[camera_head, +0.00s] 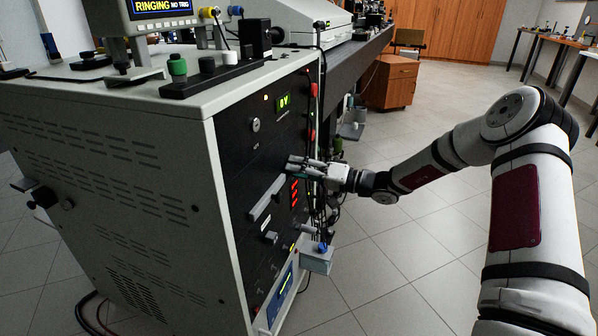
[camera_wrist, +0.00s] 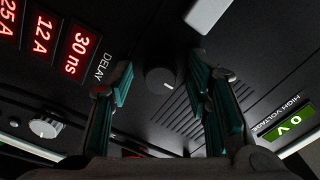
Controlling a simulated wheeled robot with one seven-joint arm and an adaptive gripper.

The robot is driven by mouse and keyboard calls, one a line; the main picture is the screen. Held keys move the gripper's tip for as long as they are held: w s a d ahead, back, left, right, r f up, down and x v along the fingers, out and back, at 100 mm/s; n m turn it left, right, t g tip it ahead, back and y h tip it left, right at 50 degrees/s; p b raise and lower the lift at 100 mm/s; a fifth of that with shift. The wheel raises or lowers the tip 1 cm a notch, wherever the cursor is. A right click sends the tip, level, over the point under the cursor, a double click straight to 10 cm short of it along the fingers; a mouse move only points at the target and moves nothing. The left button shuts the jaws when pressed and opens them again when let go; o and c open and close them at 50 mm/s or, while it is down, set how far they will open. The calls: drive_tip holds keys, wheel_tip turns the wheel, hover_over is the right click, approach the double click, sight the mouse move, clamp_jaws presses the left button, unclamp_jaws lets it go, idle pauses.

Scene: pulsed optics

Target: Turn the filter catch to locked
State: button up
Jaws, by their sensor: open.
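In the wrist view, a dark round knob (camera_wrist: 160,80) with a small pale mark sits on the black panel beside a patch of slanted slots (camera_wrist: 180,112); it appears to be the filter catch. No lettering by it is readable. My gripper (camera_head: 296,165) is open in front of the rack's black face. In the wrist view its two teal-padded fingers stand either side of the knob, with a gap to each. Whether the fingertips reach around it in depth, I cannot tell. In the head view, my gripper hides the knob.
Red delay readouts (camera_wrist: 78,47) and a white knob (camera_wrist: 44,126) are left in the wrist view; a green voltage display (camera_wrist: 291,132) is right. In the head view, a grey bar handle (camera_head: 267,198) and hanging cables (camera_head: 322,205) are near my gripper. The floor (camera_head: 400,240) to the right is clear.

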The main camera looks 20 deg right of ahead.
clamp_jaws()
drive_tip(key=shift+m+p, duration=0.3)
drive_tip(key=shift+m, duration=0.2)
idle(0.4)
drive_tip(key=shift+m+p, duration=4.35)
drive_tip(key=shift+m, duration=4.05)
